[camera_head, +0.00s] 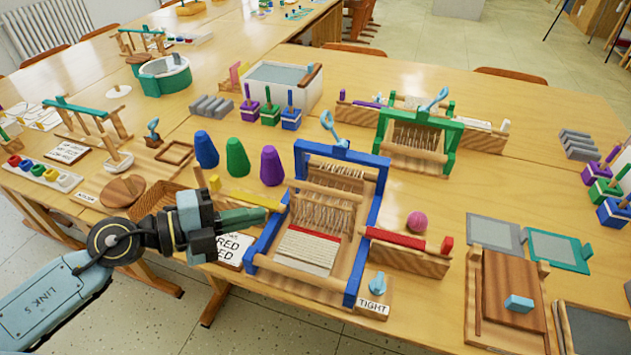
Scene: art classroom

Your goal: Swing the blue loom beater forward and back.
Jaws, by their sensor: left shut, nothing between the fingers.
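The blue loom (376,203) stands on the near table, with a blue top bar (345,153) that carries a light-blue handle (332,126). White and red weaving (308,250) lies at its front, with upright wires behind it. I cannot clearly tell which blue parts are the beater. My left gripper (262,217) comes in from the left, and its green-tipped fingers are shut with nothing held. It is beside the loom's left side, below and left of the handle; I cannot tell if it touches the frame. My right gripper is not in view.
A yellow shuttle (258,201) on a wooden rack is close to my left gripper. Blue, green and purple cones (238,158) stand behind it. A red shuttle rack (396,238), a "TIGHT" sign (372,306) and a pink ball (417,222) are right of the loom. A green loom (450,150) stands behind.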

